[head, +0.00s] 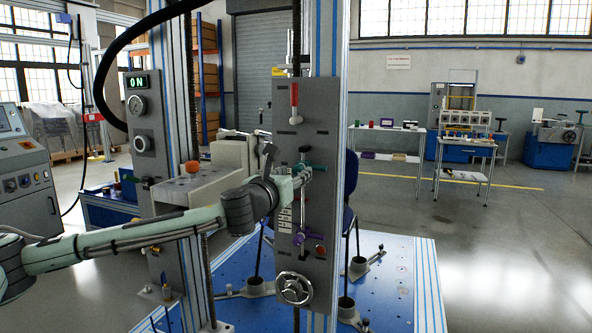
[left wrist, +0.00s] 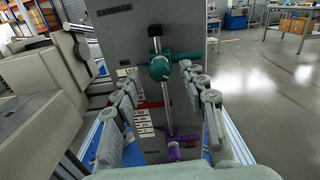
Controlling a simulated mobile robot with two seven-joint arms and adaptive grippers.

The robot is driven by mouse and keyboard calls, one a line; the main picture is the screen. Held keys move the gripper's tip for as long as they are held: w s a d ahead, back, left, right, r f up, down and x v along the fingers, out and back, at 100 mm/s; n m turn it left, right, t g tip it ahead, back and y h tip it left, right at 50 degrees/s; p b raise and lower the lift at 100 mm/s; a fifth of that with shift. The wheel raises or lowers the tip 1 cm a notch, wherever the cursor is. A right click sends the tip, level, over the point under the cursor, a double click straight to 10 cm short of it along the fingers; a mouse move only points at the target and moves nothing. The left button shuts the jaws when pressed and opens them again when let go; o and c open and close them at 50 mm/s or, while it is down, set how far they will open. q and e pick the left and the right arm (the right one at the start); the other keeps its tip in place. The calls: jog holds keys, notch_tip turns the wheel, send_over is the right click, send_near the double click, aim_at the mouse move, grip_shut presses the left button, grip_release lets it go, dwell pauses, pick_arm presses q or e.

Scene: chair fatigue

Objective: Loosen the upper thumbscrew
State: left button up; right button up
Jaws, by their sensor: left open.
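A grey carriage plate (head: 318,120) stands upright on the machine column. The upper thumbscrew, teal with a crossbar, sits on it (head: 318,167); in the left wrist view its round teal knob (left wrist: 160,68) is near the top centre. A purple thumbscrew (head: 301,238) is lower on the plate, joined in line by a metal rod, and shows in the left wrist view (left wrist: 173,151). My left gripper (head: 299,176) is in front of the plate. In the left wrist view its open fingers (left wrist: 158,78) lie either side of the teal knob, apart from it. My right gripper is out of view.
A control column with an ON display (head: 137,82) stands left. A chair is partly hidden behind the plate, over the blue base (head: 395,300).

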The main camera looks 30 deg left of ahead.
pick_arm(q)
jog(key=shift+x, duration=1.15)
jog(key=shift+c, duration=0.2)
grip_shut()
